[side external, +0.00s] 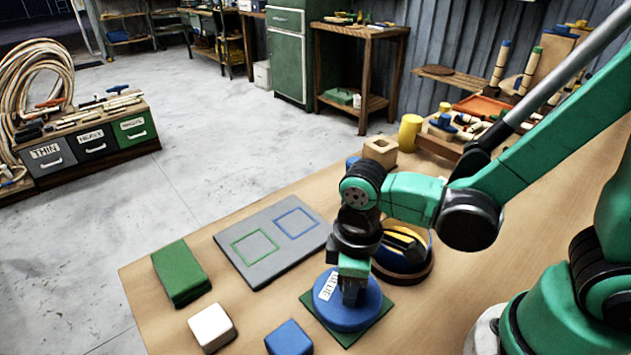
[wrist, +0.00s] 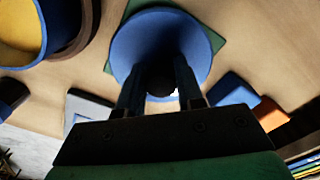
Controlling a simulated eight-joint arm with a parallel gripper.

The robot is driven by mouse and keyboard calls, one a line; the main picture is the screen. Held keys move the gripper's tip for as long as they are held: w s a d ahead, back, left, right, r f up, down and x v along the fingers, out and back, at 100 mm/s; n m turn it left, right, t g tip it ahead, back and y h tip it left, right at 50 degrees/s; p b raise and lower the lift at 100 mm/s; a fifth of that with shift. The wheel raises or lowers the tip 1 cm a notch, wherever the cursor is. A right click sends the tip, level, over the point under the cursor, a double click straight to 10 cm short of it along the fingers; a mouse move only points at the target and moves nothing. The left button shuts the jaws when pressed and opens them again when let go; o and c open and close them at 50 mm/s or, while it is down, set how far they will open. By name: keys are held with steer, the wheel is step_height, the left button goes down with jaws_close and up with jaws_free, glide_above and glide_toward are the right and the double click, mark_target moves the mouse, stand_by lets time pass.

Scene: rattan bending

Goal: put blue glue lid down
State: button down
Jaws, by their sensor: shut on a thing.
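The blue glue lid (side external: 345,308) is a round disc with a white label lettered GLUE. It lies flat over a green square mat (side external: 375,330); I cannot tell whether it touches the mat. My gripper (side external: 351,292) points down at the lid's middle and is shut on it. In the wrist view the lid (wrist: 160,30) is level ahead of my gripper (wrist: 158,82), whose two fingers close around its dark centre part. The mat's corners (wrist: 210,38) show past the lid. The open pot (side external: 405,272) with a blue rim and yellow inside stands just behind and right of the lid.
A grey board (side external: 265,262) with green and blue square outlines lies to the left. A green block (side external: 181,275), a white block (side external: 211,327) and a blue block (side external: 288,338) stand near the front edge. Bare table lies right of the mat.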

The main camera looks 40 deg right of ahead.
steer(key=shift+f, duration=0.2)
steer(key=c, duration=0.6)
jaws_free()
steer(key=shift+o, duration=0.2)
steer(key=shift+r, duration=0.15)
step_height(320, 180, up, 12)
steer(key=w+d+m+t, duration=0.4)
steer(key=d+m+t, duration=0.3)
steer(key=d+m, duration=0.1)
steer(key=shift+d+f, duration=0.45)
steer(key=shift+d, duration=0.2)
